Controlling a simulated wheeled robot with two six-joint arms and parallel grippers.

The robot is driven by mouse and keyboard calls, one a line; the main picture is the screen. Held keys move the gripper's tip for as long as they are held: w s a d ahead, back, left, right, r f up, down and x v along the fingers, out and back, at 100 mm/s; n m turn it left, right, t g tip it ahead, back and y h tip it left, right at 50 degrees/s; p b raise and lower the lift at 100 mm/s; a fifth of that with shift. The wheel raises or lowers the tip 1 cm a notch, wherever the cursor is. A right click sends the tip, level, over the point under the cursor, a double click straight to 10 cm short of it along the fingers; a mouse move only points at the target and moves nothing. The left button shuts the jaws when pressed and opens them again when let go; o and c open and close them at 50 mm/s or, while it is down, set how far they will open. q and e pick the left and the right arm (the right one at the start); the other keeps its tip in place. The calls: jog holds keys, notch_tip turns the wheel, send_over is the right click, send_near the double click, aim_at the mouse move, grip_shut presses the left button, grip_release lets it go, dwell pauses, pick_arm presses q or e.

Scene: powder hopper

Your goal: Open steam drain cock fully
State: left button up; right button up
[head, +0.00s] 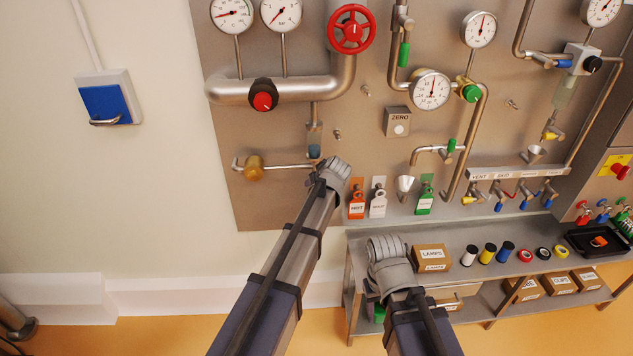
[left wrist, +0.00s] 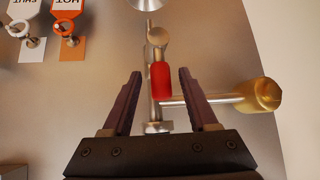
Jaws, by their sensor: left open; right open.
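The red lever (left wrist: 160,82) of a small cock shows in the left wrist view, lying roughly along the upright pipe it sits on. My left gripper (left wrist: 161,76) is open, with one finger on each side of the lever and visible gaps; it is not closed on it. A brass fitting (left wrist: 262,95) joins this pipe by a side pipe; in the head view the brass fitting (head: 253,168) is left of my left gripper (head: 337,168). In the head view my left gripper hides the lever. My right gripper (head: 389,247) hangs over the shelf, apart from the panel.
Orange (head: 357,200), white and green tags hang right of my left gripper. A red handwheel (head: 351,30) and a red-black knob (head: 263,97) are above. A shelf (head: 470,300) with boxes and tape rolls stands below. The wall at left is mostly clear.

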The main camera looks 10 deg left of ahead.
pick_arm(q)
jog(key=p+v, duration=0.4)
jog(key=v, duration=0.3)
jog(key=shift+p, duration=0.3)
jog(key=s+d+f+m+g+h, duration=0.1)
jog(key=s+d+f+m+g, duration=0.1)
jog(key=s, duration=0.9)
jog(key=s+d+f+m+g+h, duration=0.1)
jog(key=s+d+f+m+g, duration=0.1)
jog(key=s, duration=0.9)
jog(key=s+d+f+m+g+h, duration=0.1)
jog(key=s+d+m+g, duration=0.3)
jog(key=s, duration=0.6)
jog(key=shift+s+d+f+m, duration=0.3)
jog(key=shift+s+f+m, duration=0.1)
jog(key=shift+f+m, duration=0.35)
